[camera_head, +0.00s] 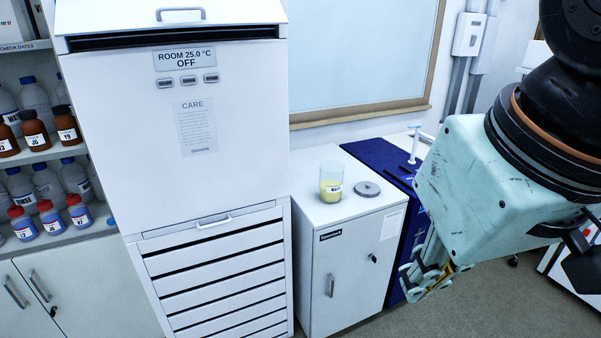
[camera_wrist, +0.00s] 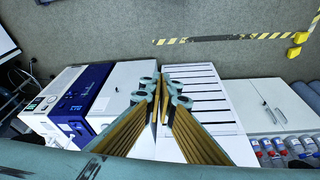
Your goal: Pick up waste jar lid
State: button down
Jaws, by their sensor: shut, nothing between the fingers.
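The waste jar lid (camera_head: 367,189) is a flat grey disc with a small knob. It lies on top of a white cabinet (camera_head: 340,265) in the head view. The open waste jar (camera_head: 330,183), clear with yellow contents and a label, stands just left of the lid. My gripper (camera_head: 425,283) hangs at the right of the head view, below the lid in the picture and apart from it. In the wrist view my gripper's fingers (camera_wrist: 163,88) come together at the tips with nothing between them. I cannot make out the lid or jar in the wrist view.
A tall white oven unit (camera_head: 180,120) with drawers stands left of the cabinet. A blue unit (camera_head: 378,152) with a white upright device stands to its right. Shelves with several bottles (camera_head: 48,210) are at far left. Grey floor (camera_head: 460,310) lies open in front.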

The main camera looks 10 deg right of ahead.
jog(key=c, duration=3.4)
grip_release()
jog(key=o, duration=2.6)
